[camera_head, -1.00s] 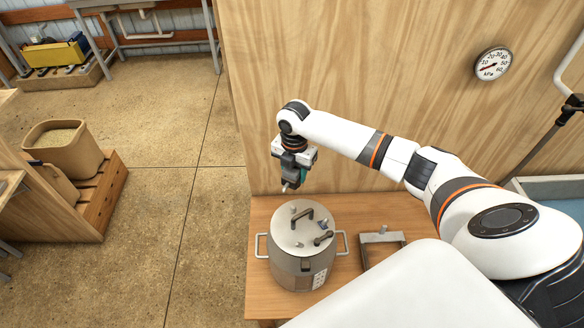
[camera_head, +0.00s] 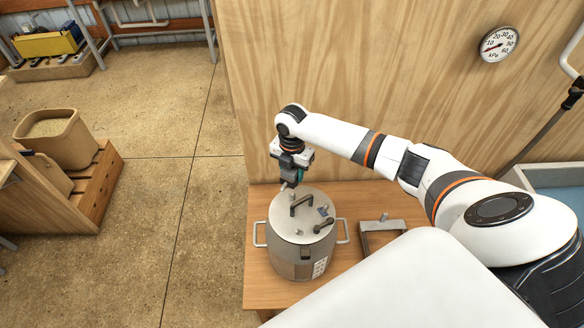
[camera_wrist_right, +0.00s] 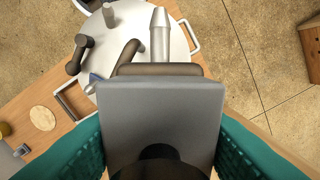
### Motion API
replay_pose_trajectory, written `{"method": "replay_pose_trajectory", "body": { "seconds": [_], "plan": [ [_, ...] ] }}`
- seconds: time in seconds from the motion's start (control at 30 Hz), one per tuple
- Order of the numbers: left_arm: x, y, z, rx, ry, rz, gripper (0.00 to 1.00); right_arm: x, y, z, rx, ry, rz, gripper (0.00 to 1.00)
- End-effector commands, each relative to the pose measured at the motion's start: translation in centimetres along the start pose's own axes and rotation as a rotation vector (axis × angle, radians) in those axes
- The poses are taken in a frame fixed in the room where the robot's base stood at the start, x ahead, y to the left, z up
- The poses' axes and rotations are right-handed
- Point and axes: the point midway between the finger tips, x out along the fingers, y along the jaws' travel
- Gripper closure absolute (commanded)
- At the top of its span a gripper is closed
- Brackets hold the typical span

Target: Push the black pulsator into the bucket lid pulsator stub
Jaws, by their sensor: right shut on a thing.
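A silver metal bucket (camera_head: 292,262) with side handles stands on the wooden table. Its round lid (camera_head: 311,207) carries an arched handle (camera_head: 302,203), a dark lever (camera_head: 324,225) and a short grey stub (camera_wrist_right: 108,16). My right gripper (camera_head: 288,183) points down just above the lid's far left edge. In the right wrist view its teal fingers are shut on the pulsator (camera_wrist_right: 160,115), a dark grey block. A silver tapered piece (camera_wrist_right: 160,36) shows beyond the block and appears to project from it. Whether its tip touches the lid cannot be told. My left gripper is out of view.
A grey metal bracket (camera_head: 382,238) stands on the table (camera_head: 262,285) right of the bucket. A plywood wall (camera_head: 350,90) with a pressure gauge (camera_head: 498,44) rises behind. Open floor lies to the left.

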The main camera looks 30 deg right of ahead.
Motion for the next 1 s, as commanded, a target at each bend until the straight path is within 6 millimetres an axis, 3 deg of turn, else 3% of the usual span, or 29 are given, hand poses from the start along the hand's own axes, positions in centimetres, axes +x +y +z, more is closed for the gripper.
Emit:
{"method": "replay_pose_trajectory", "body": {
  "seconds": [0.4,1.0],
  "plan": [
    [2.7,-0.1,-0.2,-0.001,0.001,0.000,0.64,4.0,-0.1,0.0,0.000,-0.001,-0.001,0.91],
    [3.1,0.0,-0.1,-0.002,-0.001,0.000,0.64,4.7,-0.1,0.0,-0.001,0.000,-0.001,0.91]
  ]
}}
